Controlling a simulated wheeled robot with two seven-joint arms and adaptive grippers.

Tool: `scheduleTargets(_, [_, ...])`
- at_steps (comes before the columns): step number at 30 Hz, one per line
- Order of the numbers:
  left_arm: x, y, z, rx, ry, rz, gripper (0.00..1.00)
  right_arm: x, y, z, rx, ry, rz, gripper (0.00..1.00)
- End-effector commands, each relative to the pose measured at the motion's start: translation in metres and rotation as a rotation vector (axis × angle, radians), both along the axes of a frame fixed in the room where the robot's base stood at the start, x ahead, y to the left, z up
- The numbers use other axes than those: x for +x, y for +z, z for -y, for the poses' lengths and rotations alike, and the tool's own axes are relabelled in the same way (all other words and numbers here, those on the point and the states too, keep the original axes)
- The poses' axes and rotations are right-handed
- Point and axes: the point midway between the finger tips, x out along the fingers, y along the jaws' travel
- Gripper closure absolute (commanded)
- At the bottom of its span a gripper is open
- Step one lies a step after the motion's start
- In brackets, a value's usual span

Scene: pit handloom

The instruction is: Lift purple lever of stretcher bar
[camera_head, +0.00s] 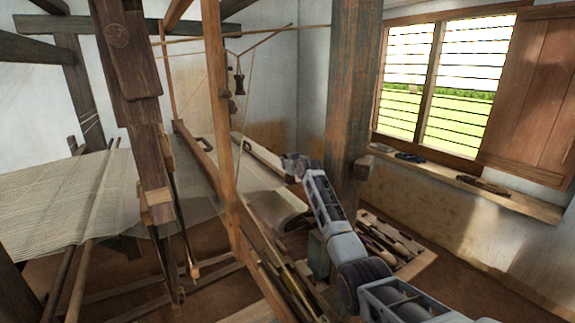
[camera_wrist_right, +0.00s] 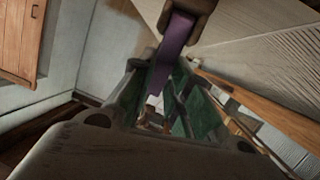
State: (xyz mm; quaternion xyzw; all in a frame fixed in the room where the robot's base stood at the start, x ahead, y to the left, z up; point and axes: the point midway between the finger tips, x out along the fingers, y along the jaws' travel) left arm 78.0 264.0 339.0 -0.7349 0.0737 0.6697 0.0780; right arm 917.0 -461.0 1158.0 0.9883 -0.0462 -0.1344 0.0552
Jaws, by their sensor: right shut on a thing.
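The purple lever (camera_wrist_right: 172,48) shows in the right wrist view as a flat strip. It hangs from a brown wooden piece (camera_wrist_right: 198,8) at the top, likely part of the stretcher bar. My right gripper (camera_wrist_right: 160,92) has its green-padded fingers on either side of the lever's lower part and is shut on it. In the head view my right arm reaches up from the bottom right, and its gripper end (camera_head: 294,166) is at the loom's right side. The lever is too small or hidden to tell there. My left gripper is not in view.
Pale woven cloth (camera_head: 60,195) spreads at the left. A wooden loom post (camera_head: 222,110) and hanging dark beams (camera_head: 145,120) stand before it. A thick pillar (camera_head: 350,100) rises just behind my right arm. A wooden tray of tools (camera_head: 415,262) lies to the right.

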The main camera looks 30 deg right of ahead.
Motion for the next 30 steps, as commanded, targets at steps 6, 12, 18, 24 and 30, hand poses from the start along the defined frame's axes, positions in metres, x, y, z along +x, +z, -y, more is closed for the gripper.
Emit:
scheduleTargets(6, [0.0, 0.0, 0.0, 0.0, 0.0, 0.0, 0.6, 0.0, -0.001, 0.0, 0.0, 0.0, -0.003, 0.76])
scheduleTargets(12, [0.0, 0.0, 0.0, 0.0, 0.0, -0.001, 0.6, 0.0, -0.001, 0.0, 0.0, 0.0, -0.003, 0.61])
scheduleTargets(18, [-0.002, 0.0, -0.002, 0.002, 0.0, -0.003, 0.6, 0.0, -0.001, 0.0, 0.0, 0.001, -0.002, 0.61])
scheduleTargets(24, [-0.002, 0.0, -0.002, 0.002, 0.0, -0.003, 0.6, 0.0, 0.005, 0.0, 0.0, 0.001, -0.001, 0.61])
scheduleTargets(30, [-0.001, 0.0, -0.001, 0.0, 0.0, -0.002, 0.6, 0.0, 0.022, 0.0, 0.0, 0.0, 0.0, 0.61])
